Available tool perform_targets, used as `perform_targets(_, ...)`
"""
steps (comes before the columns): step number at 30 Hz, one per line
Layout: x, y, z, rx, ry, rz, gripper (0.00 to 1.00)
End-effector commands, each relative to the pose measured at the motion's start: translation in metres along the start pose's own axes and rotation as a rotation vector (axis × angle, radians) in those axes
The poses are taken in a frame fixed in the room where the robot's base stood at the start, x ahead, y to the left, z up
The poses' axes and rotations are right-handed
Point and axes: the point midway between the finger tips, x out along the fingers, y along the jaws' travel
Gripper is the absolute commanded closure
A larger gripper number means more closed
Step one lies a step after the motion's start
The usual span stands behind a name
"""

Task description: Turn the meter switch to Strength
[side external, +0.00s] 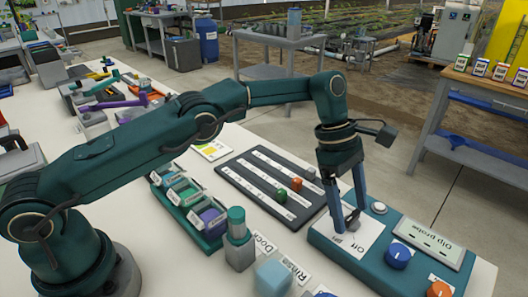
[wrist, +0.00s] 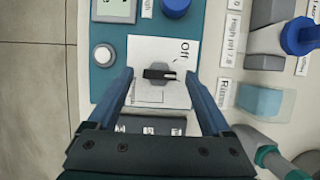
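The meter switch is a dark bar-shaped knob (wrist: 158,74) with a white mark toward its right end in the wrist view. It sits on a white label plate (wrist: 150,50) with "Off" printed at the upper right; its other lettering is too small or hidden to read. The plate is on the teal meter panel (side external: 330,244). My gripper (wrist: 160,78) is open, with one blue finger on each side of the switch and a gap to the knob on both sides. In the side view my gripper (side external: 350,216) points down at the plate, and its fingers partly hide the switch.
The panel also carries a white button (side external: 380,208), a "Dip probe" display (side external: 428,242), a blue knob (side external: 398,257) and an orange knob (side external: 438,289). A pale blue block (side external: 272,277) and a teal-capped bottle (side external: 238,240) stand left of it. A dark slotted board (side external: 262,180) lies behind.

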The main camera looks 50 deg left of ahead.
Motion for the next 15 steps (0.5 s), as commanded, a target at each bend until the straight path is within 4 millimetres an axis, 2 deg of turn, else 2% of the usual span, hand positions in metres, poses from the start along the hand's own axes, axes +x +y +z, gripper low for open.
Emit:
perform_targets(8,-0.001,0.0,0.001,0.001,-0.002,0.002,0.18)
perform_targets(15,-0.014,0.0,-0.003,-0.002,-0.001,0.0,0.18)
